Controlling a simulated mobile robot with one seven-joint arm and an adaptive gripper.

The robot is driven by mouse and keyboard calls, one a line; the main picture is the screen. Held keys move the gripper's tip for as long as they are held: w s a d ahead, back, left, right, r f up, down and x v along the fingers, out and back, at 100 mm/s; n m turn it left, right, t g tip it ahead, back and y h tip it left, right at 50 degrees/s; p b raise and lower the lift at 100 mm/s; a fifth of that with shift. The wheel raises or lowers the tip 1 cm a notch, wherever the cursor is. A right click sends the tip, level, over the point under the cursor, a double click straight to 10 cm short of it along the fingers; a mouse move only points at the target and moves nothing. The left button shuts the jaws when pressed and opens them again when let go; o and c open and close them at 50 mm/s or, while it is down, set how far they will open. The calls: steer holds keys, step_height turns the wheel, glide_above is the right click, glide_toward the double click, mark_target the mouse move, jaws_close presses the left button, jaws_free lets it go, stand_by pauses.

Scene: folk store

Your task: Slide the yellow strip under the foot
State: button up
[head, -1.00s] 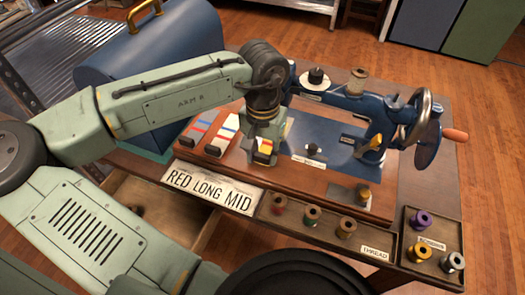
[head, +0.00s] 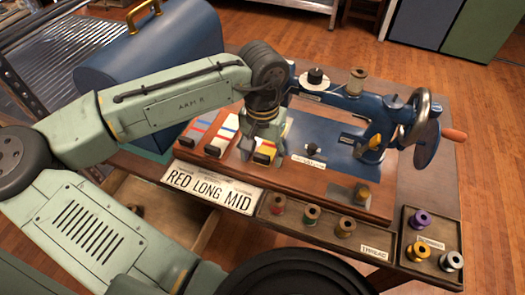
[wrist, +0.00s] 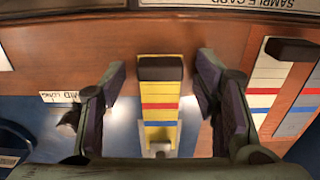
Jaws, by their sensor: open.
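The yellow strip (wrist: 160,95) lies flat in the wrist view, with a red and a blue band across it and a black block at its top end. The far end of it meets a small metal piece at the bottom of the view; I cannot tell whether that piece is the foot. My gripper (wrist: 162,75) is open, with one finger on each side of the strip and gaps between. In the head view the strip's black-and-yellow end (head: 265,154) shows below my gripper (head: 263,138), which hides much of the rest. The blue sewing machine (head: 375,110) stands to the right.
A "RED LONG MID" sign (head: 210,188) and a tray of thread spools (head: 325,226) run along the front. A blue domed case (head: 150,70) stands behind my arm.

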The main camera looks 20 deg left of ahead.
step_height(320, 180, up, 12)
stand_by(0.5)
steer(key=shift+s+f, duration=0.1)
